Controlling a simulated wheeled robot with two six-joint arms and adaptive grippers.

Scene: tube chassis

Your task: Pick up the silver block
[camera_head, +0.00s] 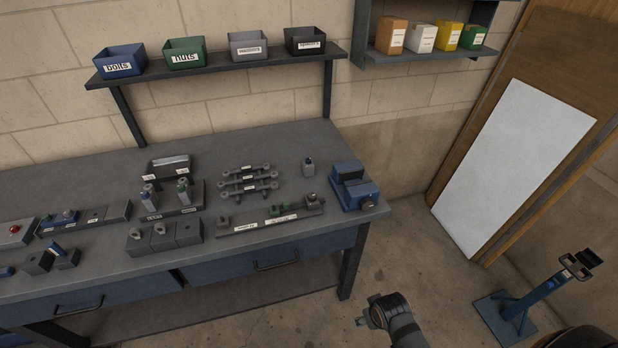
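Several grey blocks and parts stand on the workbench (330,139), and I cannot tell for sure which one is the silver block. The brightest is a silvery, box-shaped piece (170,164) at the back left of the bench, behind two small bottles. A row of darker grey blocks (163,237) lies near the front edge. One arm of mine, apparently the right, comes in at the bottom; its gripper (364,319) is over the floor in front of the bench, well away from the blocks. Its fingers are too small to read. My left gripper is out of view.
A blue vise (352,188) stands at the bench's right end. Grey link parts (248,180) and a fixture rail (270,221) lie mid-bench. A shelf (215,67) of labelled bins hangs above the back. A blue stand (520,305) is on the floor at right.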

